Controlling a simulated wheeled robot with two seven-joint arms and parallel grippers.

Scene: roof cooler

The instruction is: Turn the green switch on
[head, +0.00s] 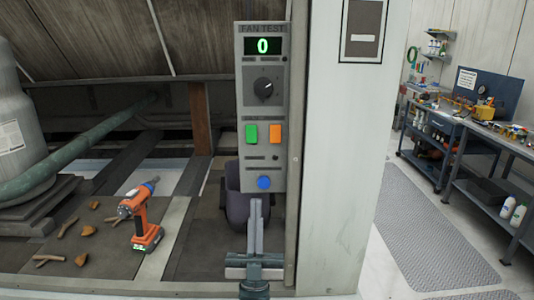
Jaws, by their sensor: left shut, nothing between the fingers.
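A blue round button (264,183) is at the panel's bottom. My left gripper (256,203) is shut and empty, pointing up, with its tips just below the blue button in the picture. I cannot tell whether it touches the panel. My right gripper is not in view.
An orange drill (140,215) stands on the deck at left, among several brown scraps (88,230). A dark bin (237,205) is behind my gripper. A white post (340,170) borders the panel on the right. Workbenches (480,137) stand far right.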

